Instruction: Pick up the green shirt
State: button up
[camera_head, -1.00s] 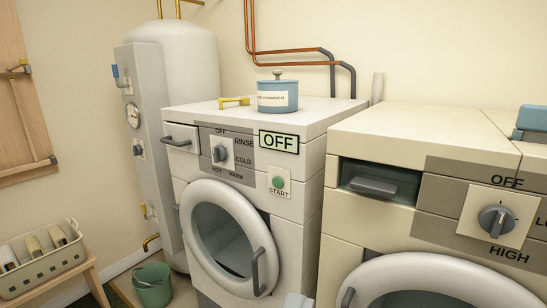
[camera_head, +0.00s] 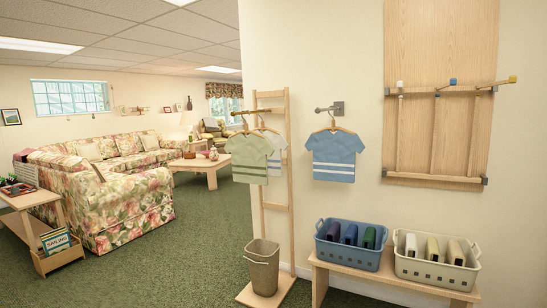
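A blue shirt (camera_head: 334,158) hangs apart, on a grey wall hook to the right. My gripper does not show in the view, so its state and its place relative to the shirt cannot be seen.
A beige bucket (camera_head: 262,270) stands at the rack's foot. A low bench (camera_head: 398,277) to the right bears a blue basket (camera_head: 348,256) and a cream basket (camera_head: 436,270). A floral sofa (camera_head: 125,210) and side table (camera_head: 28,210) are left. Green carpet (camera_head: 185,262) lies open between.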

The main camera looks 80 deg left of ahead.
aim_at(248, 155)
jog(key=u, duration=2.55)
